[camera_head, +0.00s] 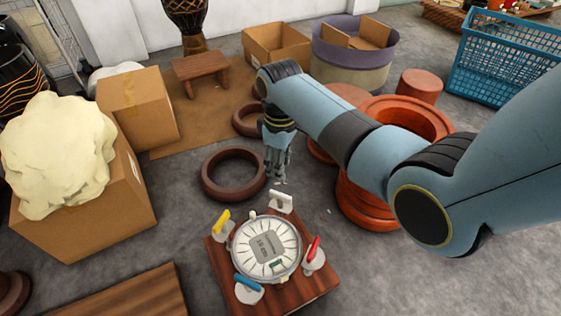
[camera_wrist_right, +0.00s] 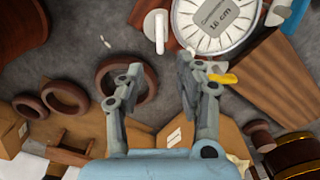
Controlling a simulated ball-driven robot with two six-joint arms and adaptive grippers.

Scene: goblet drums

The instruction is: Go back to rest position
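My right gripper (camera_head: 278,178) hangs pointing down above the grey floor, just behind a wooden board. In the right wrist view its two fingers (camera_wrist_right: 160,72) are spread apart with nothing between them. A round white dial (camera_head: 266,248) with a small display sits on the wooden board (camera_head: 318,288); the dial also shows in the right wrist view (camera_wrist_right: 214,20). Around it stand pieces with a white handle (camera_head: 281,200), a yellow handle (camera_head: 221,220), a blue handle (camera_head: 249,283) and a red handle (camera_head: 313,249). My left gripper is not in view.
A brown ring (camera_head: 234,174) lies left of my right gripper. An orange pot-like form (camera_head: 368,206) stands beneath my right arm. Cardboard boxes (camera_head: 85,215) and a cream lump (camera_head: 58,150) are at left. A blue basket (camera_head: 505,60) is at the back right. Some floor is clear.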

